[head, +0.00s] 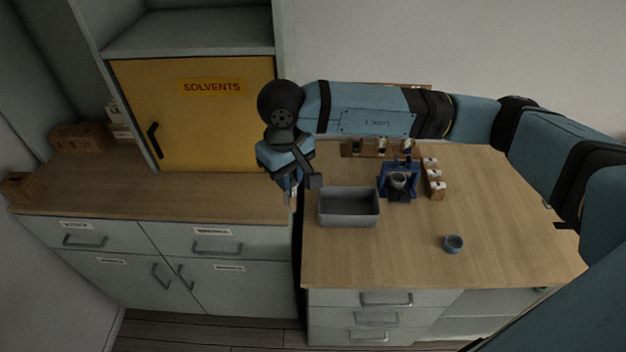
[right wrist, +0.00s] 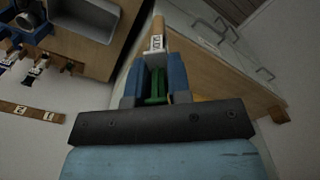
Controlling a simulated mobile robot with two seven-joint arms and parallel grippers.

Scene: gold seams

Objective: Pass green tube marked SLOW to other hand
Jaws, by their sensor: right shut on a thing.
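My right gripper (head: 291,193) points down over the gap between the two counters, left of the grey bin. In the right wrist view its blue fingers (right wrist: 154,88) are shut on a green tube (right wrist: 155,86). A white label (right wrist: 156,43) with dark marks shows just beyond the fingertips; its lettering is too small to read surely. In the head view the tube is mostly hidden by the gripper. My left gripper is in neither view.
A grey bin (head: 348,221) stands at the right counter's left edge. Beside it are a blue stand (head: 384,183) holding a cup, several labelled blocks (head: 437,190) and a small blue-grey cup (head: 453,243). The yellow SOLVENTS cabinet (head: 210,125) stands behind the left counter (head: 180,198), whose front is clear.

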